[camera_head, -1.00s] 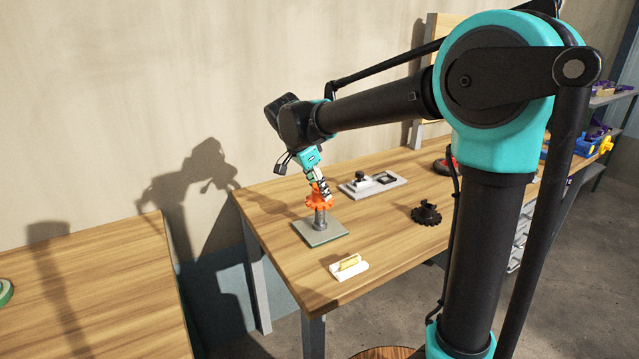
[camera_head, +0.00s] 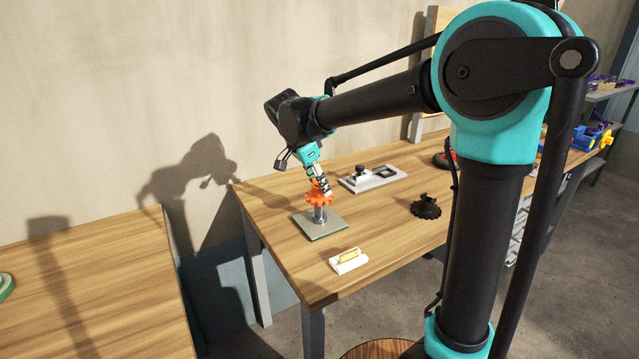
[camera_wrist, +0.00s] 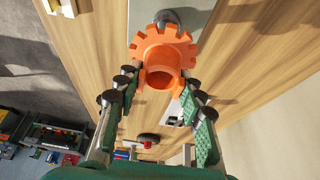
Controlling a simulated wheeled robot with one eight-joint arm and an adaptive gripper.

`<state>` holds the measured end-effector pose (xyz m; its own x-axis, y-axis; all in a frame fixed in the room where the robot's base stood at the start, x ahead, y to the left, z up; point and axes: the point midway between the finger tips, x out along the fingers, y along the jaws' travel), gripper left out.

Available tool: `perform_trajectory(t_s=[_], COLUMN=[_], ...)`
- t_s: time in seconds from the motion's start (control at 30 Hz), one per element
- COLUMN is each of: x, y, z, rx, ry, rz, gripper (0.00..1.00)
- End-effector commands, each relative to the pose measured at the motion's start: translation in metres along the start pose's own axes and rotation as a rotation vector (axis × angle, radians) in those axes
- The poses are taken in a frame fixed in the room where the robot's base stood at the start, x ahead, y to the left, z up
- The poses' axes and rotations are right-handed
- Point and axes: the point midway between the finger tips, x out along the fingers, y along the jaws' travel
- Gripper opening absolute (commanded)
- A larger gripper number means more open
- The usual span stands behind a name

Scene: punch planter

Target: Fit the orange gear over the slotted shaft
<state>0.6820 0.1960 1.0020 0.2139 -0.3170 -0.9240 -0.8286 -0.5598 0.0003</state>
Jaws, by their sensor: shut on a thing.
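The orange gear (camera_head: 319,200) is held by my gripper (camera_head: 319,187) just over the grey shaft (camera_head: 320,215), which stands upright on a square grey-green plate (camera_head: 321,232) on the table. In the wrist view my gripper (camera_wrist: 160,90) has its fingers on either side of the orange gear (camera_wrist: 161,52), shut on its hub. The wrist view also shows a grey rounded part of the shaft (camera_wrist: 167,18) beyond the gear's far edge. I cannot tell from these views whether the gear is around the shaft top or above it, and the slot is hidden.
A black gear (camera_head: 425,208) lies to the right on the wooden table (camera_head: 280,265). A white block with a yellow piece (camera_head: 348,260) lies near the front edge. A grey tray with a black knob (camera_head: 374,179) lies behind. The tabletop between them is clear.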

Motion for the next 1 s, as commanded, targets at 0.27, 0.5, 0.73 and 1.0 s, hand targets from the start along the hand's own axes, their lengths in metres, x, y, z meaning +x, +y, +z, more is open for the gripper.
perform_trajectory(t_s=[0.27, 0.5, 0.73, 1.0], x=[0.005, 0.010, 0.015, 0.020], y=[0.000, 0.000, 0.000, 0.000], z=[0.002, 0.004, 0.006, 0.008], rx=[0.000, 0.000, 0.000, 0.000], ry=[0.000, 0.000, 0.000, 0.000], rz=[0.000, 0.000, 0.000, 0.000], gripper=[0.04, 0.04, 0.04, 0.04])
